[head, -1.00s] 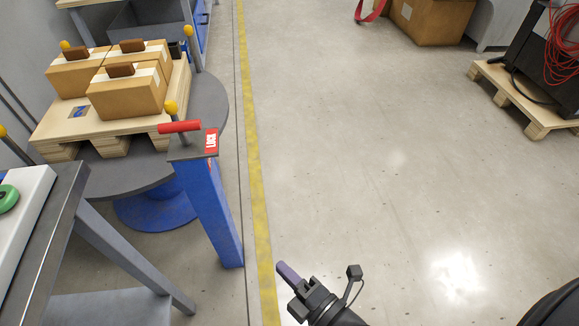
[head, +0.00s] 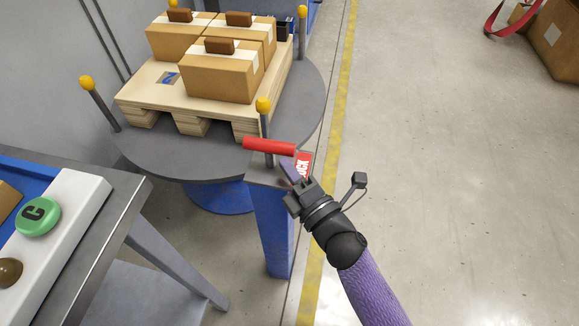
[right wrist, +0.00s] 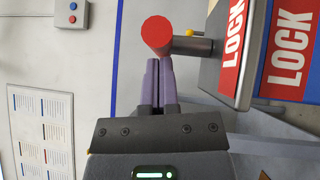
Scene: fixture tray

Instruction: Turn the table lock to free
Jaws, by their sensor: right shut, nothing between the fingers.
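The table lock is a red bar handle (head: 269,146) on top of a blue post (head: 272,225) at the near edge of the round grey table (head: 312,110). A red LOCK label (head: 304,165) is partly hidden behind my right gripper (head: 290,168). That gripper is shut and empty, just below and right of the handle's right end. In the right wrist view the handle's round red end (right wrist: 157,34) is just past the shut purple fingertips (right wrist: 159,62), and the LOCK plate (right wrist: 288,50) is to the right. I cannot tell if they touch. My left gripper is out of view.
A wooden pallet (head: 160,97) with several cartons (head: 225,82) sits on the round table, among yellow-topped posts (head: 88,84). A bench (head: 125,192) with a green button (head: 38,215) is at left. The floor (head: 440,200) at right is open.

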